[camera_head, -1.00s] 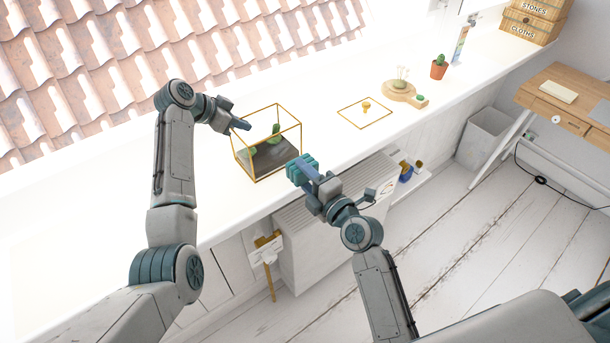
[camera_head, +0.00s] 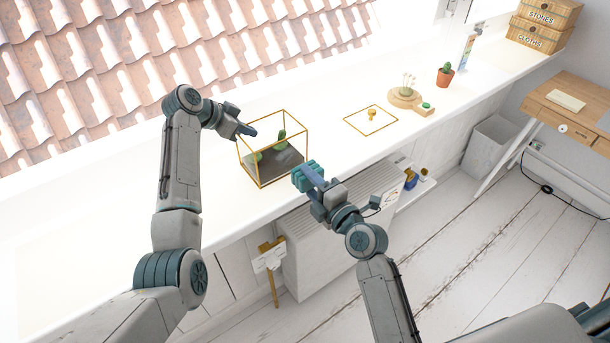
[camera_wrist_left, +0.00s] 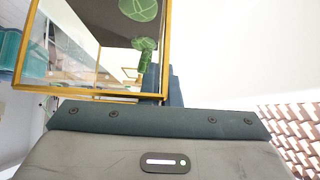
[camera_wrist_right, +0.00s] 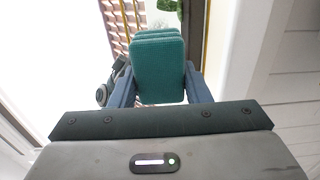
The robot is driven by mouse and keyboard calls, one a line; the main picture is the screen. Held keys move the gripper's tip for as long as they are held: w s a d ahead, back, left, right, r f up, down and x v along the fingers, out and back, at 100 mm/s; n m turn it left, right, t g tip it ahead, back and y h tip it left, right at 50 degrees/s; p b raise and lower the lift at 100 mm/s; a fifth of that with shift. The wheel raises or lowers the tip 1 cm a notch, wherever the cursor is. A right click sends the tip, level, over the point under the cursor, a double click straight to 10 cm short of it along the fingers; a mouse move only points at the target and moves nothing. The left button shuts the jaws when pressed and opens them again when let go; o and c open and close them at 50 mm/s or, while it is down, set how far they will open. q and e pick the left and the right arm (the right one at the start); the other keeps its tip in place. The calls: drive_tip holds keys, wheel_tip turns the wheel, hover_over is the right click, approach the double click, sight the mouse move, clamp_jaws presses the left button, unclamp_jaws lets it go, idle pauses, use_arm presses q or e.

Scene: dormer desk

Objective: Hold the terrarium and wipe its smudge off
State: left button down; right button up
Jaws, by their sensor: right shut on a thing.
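The terrarium (camera_head: 276,164) is a clear glass box with a gold frame, a dark floor and green plants; it stands on the white ledge. My left gripper (camera_head: 252,132) is at its upper left side, its fingers looking together. In the left wrist view these fingers (camera_wrist_left: 174,92) are right by a gold corner post, partly seen through the glass; I cannot tell whether they touch. My right gripper (camera_head: 306,174) is shut on a teal sponge (camera_wrist_right: 158,68), held close to the terrarium's right front corner. I cannot make out the smudge.
A gold-framed panel (camera_head: 352,121) with a gold knob (camera_head: 372,115) lies to the right. Beyond are a wooden board (camera_head: 406,102) and a potted cactus (camera_head: 445,77). A radiator (camera_head: 310,245) is below the ledge. The ledge is clear at left.

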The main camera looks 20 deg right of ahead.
drive_tip(key=shift+w+a+f, duration=0.1)
drive_tip(key=shift+w+a, duration=1.6)
drive_tip(key=shift+w, duration=0.25)
drive_tip(key=shift+x, duration=0.95)
drive_tip(key=shift+w+d, duration=0.25)
drive_tip(key=shift+d, duration=0.6)
drive_tip(key=shift+w+d, duration=0.25)
drive_tip(key=shift+d, duration=0.65)
drive_tip(key=shift+w, duration=0.15)
drive_tip(key=shift+a, duration=0.1)
drive_tip(key=shift+s+a, duration=0.2)
drive_tip(key=shift+a, duration=0.7)
drive_tip(key=shift+s+a, duration=0.25)
drive_tip(key=shift+a, duration=0.6)
drive_tip(key=shift+c, duration=0.4)
